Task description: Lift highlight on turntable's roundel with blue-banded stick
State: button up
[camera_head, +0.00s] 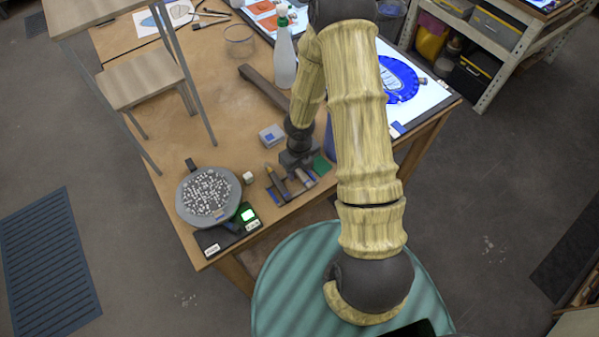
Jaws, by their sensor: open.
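My gripper (294,166) is at the front part of the wooden table, low over a small group of sticks, with its jaws apart. A dark stick with an orange-tan end (276,182) lies left of it, and a shorter tan-grey stick (304,178) lies just below it. Small blue patches show around both, but I cannot tell which stick bears a blue band. Whether the jaws touch a stick is not clear. The blue roundel (401,82) lies on a bright white surface at the right, partly hidden by my arm. Its turntable and highlight cannot be made out.

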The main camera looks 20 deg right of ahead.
aim_at(300, 171)
grip_shut()
jog(key=shift+r, duration=0.1)
notch_tip(300, 171, up, 10)
jog(key=p, duration=0.3)
dwell(0.8)
